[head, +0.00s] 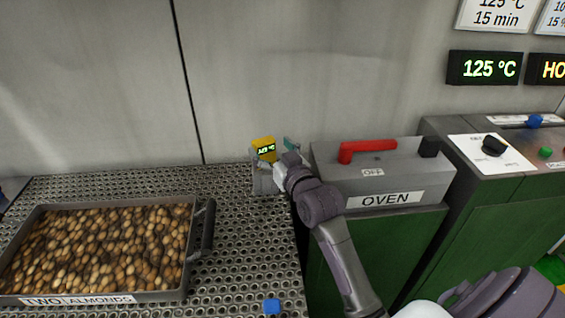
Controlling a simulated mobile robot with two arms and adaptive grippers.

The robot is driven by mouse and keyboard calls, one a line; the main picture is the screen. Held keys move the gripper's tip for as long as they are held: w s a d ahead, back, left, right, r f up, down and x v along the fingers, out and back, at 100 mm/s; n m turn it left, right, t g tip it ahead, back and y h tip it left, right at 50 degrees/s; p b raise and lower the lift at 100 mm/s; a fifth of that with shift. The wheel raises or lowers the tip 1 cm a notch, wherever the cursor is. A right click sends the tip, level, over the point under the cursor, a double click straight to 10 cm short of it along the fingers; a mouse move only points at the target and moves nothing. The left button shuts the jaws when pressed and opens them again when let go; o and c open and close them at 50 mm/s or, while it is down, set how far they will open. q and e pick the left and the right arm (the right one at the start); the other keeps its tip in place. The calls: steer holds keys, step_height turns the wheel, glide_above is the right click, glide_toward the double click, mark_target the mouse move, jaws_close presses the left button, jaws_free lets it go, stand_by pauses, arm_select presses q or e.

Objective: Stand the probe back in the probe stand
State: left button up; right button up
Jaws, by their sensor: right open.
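The probe (264,150) is a yellow block with a small dark display with lit digits, near the back right corner of the perforated table. It looks upright above a small grey shape (257,183) that appears to be the probe stand. My gripper hides part of this spot, so I cannot tell whether the probe is seated. My right gripper (279,162) is open, right beside the probe on its right side. My left gripper does not show.
A tray of almonds (190,285) with a dark side handle sits on the perforated table (235,240). A small blue block (272,306) lies at the front. The grey oven box (395,177) with a red lever (368,148) stands right of my gripper. The wall is close behind.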

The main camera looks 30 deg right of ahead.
steer(key=s, duration=0.8)
steer(key=shift+a+b, duration=0.25)
steer(key=shift+b, duration=0.1)
